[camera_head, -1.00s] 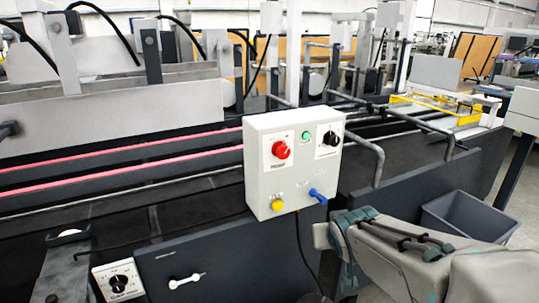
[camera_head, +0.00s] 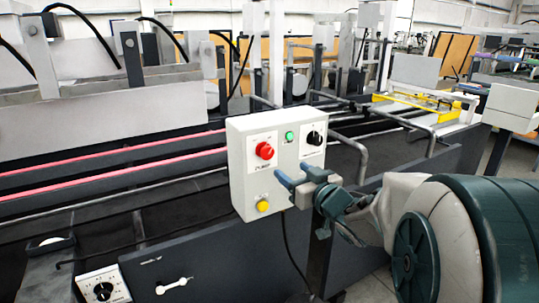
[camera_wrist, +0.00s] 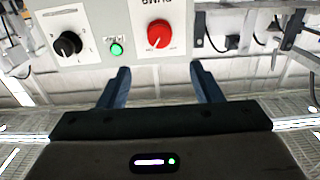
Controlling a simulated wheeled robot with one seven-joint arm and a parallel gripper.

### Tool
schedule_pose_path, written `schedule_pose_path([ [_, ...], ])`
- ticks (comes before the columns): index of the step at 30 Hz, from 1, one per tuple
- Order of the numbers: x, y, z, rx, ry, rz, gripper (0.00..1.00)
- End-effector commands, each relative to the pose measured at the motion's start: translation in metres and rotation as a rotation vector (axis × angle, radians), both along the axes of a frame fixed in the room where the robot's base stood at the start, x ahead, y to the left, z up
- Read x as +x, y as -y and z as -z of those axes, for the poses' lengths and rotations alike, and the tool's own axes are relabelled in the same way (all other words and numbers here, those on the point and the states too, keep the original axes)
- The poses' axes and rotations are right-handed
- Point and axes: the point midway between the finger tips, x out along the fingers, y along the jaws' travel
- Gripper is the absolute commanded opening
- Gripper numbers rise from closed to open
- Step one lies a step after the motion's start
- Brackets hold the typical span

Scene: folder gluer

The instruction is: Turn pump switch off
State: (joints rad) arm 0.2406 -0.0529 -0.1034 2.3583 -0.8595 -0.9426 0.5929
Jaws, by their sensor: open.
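The pump switch is a red rotary knob (camera_head: 264,151) on a labelled white plate, on the front of a white control box (camera_head: 240,190). In the wrist view the red knob (camera_wrist: 158,33) appears upside down, with its PUMP label partly cut off at the top edge. My gripper (camera_head: 302,177) is in front of the box's lower right, below and right of the knob, apart from it. In the wrist view my gripper (camera_wrist: 159,70) is open and empty, its two blue fingers pointing toward the knob.
A green button (camera_head: 290,138) and black knob (camera_head: 314,138) sit right of the red knob. A yellow button (camera_head: 263,206) is below. Bent metal rails (camera_head: 350,140) stand close right of the box. A lower black dial (camera_head: 103,291) is at the bottom left.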

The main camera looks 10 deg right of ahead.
Motion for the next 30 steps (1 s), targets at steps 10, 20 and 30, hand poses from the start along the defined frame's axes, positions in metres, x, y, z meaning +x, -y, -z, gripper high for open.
schedule_pose_path([
  [10, 0.065, -0.021, 0.000, 0.000, -0.003, 0.000, 0.59],
  [20, 0.106, -0.035, 0.000, 0.000, -0.001, 0.001, 0.59],
  [30, 0.111, -0.037, 0.000, 0.000, -0.001, 0.001, 0.59],
])
